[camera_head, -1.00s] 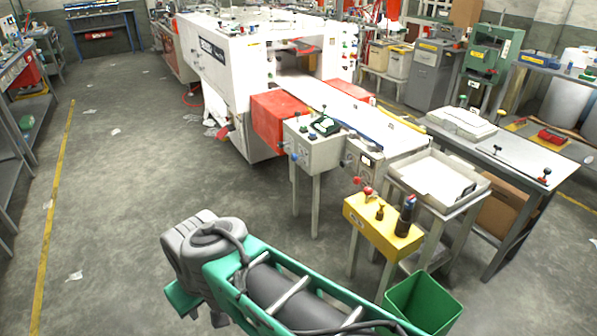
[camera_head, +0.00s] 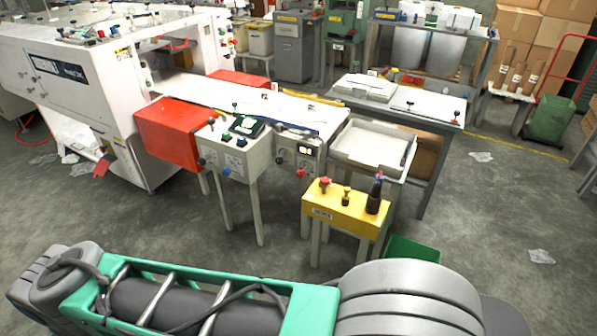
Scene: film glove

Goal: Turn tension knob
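I cannot tell which knob is the tension knob. A grey-white control box (camera_head: 234,152) on legs has dark knobs on its front and a green-and-black device on top. A yellow box (camera_head: 347,211) on a stand holds a red-topped knob (camera_head: 324,184), a small brown knob (camera_head: 346,194) and a dark bottle-like item (camera_head: 375,193). My green and grey arm links cross the bottom of the view. My gripper's fingers are not visible.
A large white machine (camera_head: 75,80) with red guards (camera_head: 172,133) stands at the left. A white tray (camera_head: 375,146) and a grey table (camera_head: 425,102) stand right of the panels. A green bin (camera_head: 412,250) sits low near my arm. Floor is open at the right.

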